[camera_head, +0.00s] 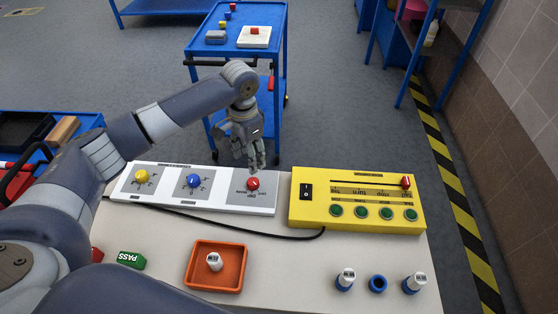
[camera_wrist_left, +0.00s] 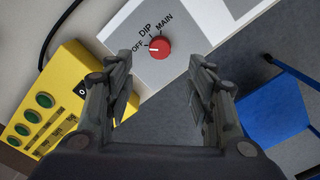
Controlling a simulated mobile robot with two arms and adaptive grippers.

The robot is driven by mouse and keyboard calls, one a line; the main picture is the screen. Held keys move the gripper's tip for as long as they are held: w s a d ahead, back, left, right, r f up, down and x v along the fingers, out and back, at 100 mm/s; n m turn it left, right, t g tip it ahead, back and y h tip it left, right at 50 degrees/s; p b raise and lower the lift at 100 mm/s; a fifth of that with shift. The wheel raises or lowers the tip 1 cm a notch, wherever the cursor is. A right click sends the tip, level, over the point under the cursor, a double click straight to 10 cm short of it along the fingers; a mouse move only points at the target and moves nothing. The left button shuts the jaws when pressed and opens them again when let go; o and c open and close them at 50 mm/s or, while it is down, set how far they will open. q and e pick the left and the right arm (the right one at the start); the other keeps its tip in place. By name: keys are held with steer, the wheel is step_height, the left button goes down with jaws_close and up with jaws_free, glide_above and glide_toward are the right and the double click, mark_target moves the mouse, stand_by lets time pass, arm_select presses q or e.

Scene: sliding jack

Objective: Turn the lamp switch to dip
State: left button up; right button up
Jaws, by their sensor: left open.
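The lamp switch is a red rotary knob (camera_head: 252,183) on the right panel of the white switch board (camera_head: 210,201). In the left wrist view the red knob (camera_wrist_left: 160,47) is ringed by the labels OFF, DIP and MAIN. Its white pointer mark appears to face left, towards OFF. My left gripper (camera_head: 256,164) is open and empty, just behind and above the knob in the head view. In the wrist view the knob shows beyond the gap between the fingers, apart from both. My right gripper is not in view.
The board also has a yellow knob (camera_head: 141,176) and a blue knob (camera_head: 193,181). A yellow box (camera_head: 300,212) with green buttons and a slider stands to the right. An orange tray (camera_head: 240,268) and several blue-and-white pieces sit in front. A blue cart (camera_head: 278,60) stands behind.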

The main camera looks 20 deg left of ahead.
arm_select(q)
glide_above(253, 181)
steer(key=f, duration=0.4)
steer(key=shift+s+a+f, duration=0.1)
steer(key=shift+s+f, duration=0.15)
steer(key=f, duration=0.5)
steer(key=shift+w+f+p, duration=0.2)
steer(key=shift+p, duration=0.1)
steer(key=shift+f, duration=0.3)
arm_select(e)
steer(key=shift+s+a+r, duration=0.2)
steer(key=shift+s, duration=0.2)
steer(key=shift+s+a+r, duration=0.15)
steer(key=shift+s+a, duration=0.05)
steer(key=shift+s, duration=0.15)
arm_select(q)
steer(key=shift+c, duration=0.2)
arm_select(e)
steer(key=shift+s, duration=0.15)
arm_select(q)
steer(key=c, duration=0.9)
steer(key=shift+c, duration=0.6)
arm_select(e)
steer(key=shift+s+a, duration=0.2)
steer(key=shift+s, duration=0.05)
